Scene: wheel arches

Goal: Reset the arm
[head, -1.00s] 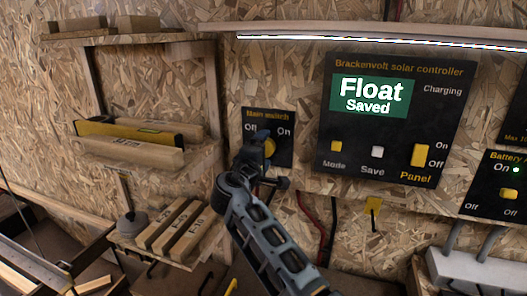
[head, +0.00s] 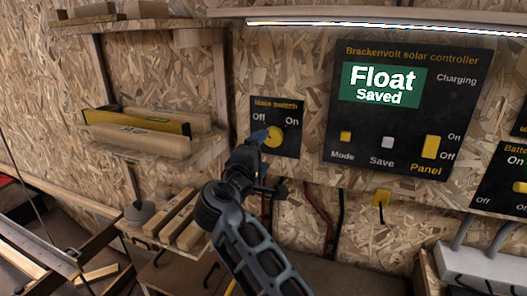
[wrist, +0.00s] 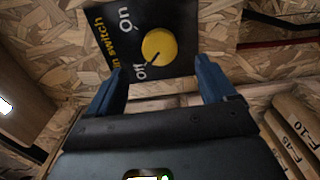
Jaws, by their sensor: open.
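My gripper (head: 258,140) is in front of the lower left part of the main switch panel (head: 287,110) in the head view. Its blue fingers are apart with nothing between them. The round yellow knob (head: 275,138) shows just beside the fingertips. In the wrist view the open gripper (wrist: 160,80) points toward the panel, and the yellow knob (wrist: 159,47) lies beyond the fingertips, apart from them. The knob's dark mark points toward the Off label.
The solar controller (head: 400,110) reads "Float Saved" to the right. Wooden shelves (head: 150,147) with a yellow level (head: 135,122) and wood blocks are at left. Black and red cables (head: 320,220) hang below the panels.

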